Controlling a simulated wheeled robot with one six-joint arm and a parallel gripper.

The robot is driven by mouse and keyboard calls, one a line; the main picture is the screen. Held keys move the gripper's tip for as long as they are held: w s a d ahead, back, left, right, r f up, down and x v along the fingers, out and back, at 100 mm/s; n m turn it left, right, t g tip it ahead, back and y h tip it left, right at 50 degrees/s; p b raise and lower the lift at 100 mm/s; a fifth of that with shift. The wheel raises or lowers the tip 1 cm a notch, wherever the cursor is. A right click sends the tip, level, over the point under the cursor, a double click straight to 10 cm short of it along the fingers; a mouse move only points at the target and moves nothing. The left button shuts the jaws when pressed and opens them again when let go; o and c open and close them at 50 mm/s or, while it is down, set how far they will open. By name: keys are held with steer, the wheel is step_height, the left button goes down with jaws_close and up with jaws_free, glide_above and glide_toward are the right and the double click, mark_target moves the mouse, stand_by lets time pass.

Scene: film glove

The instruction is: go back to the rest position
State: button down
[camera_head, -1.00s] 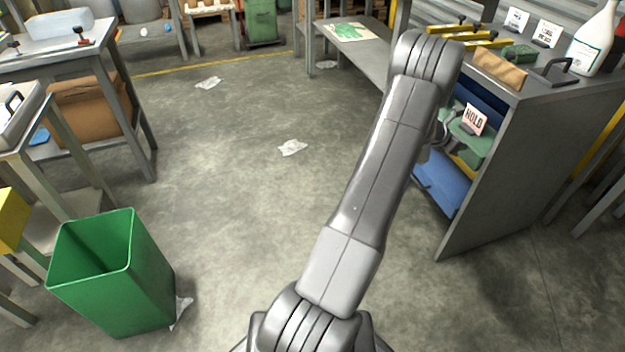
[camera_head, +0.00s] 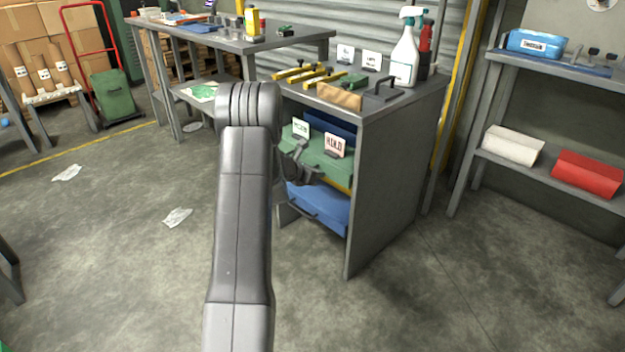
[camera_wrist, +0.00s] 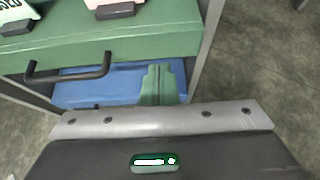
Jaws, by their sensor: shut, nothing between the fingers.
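My gripper (camera_wrist: 158,82) is shut and empty; its fingers show as a stepped green piece in front of the wrist housing in the wrist view. In the head view my arm reaches toward the cabinet and hides most of the gripper. The green drawer (camera_wrist: 130,42) with a black bar handle is ahead and to the left of the fingers. It also shows in the head view (camera_head: 325,165). Below it is a blue drawer (camera_head: 325,208). I cannot tell whether the fingers touch anything.
Two small signs, one reading HOLD (camera_head: 335,146), stand on the green drawer. The cabinet top (camera_head: 375,103) holds yellow clamps, a spray bottle (camera_head: 405,50) and a brown block. A shelf rack (camera_head: 560,170) stands at right. Open floor (camera_head: 120,250) lies left, with scraps of paper.

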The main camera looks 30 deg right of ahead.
steer(key=p+v, duration=0.1)
steer(key=v, duration=0.6)
steer(key=shift+a, duration=0.4)
steer(key=shift+w+r, duration=0.1)
